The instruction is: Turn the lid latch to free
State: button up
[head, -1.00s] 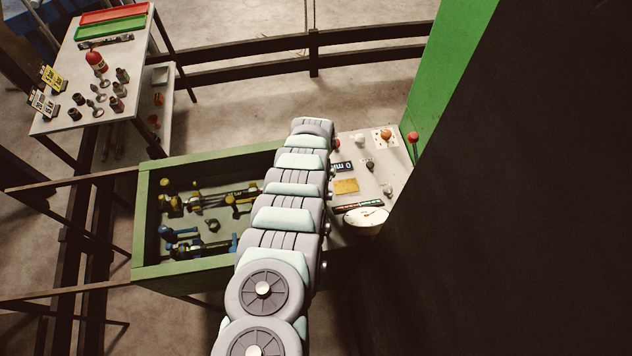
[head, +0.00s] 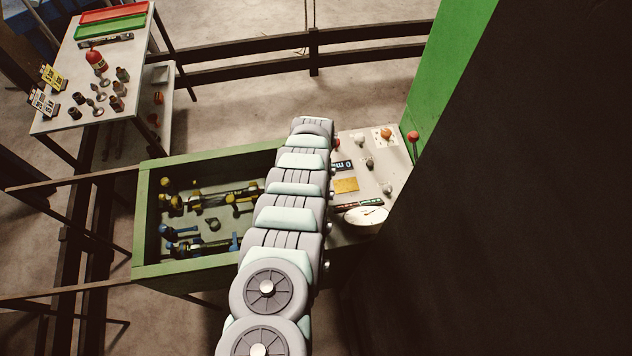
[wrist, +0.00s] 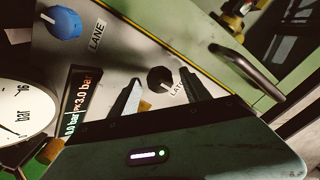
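The lid latch is a black round knob (wrist: 160,79) on the grey panel in the wrist view, with a partly hidden label starting "LATC" beside it. My gripper (wrist: 161,86) is open, its two dark fingers apart. In the wrist view one fingertip shows on the left of the knob and the other on its right, over the label. I cannot tell whether either finger touches the knob. In the head view my arm hides the gripper and the knob.
A blue knob labelled LANE (wrist: 62,23), a pressure display (wrist: 80,95) and a white round gauge (wrist: 18,118) lie left of the latch. A dark bar handle (wrist: 247,70) on a green surface lies to its right. A green open box (head: 150,215) holds fittings.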

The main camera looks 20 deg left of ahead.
jog(key=shift+a+r, duration=0.1)
jog(key=shift+r, duration=1.5)
notch_tip(320, 180, up, 8)
jog(key=b, duration=0.1)
jog(key=shift+f, duration=0.15)
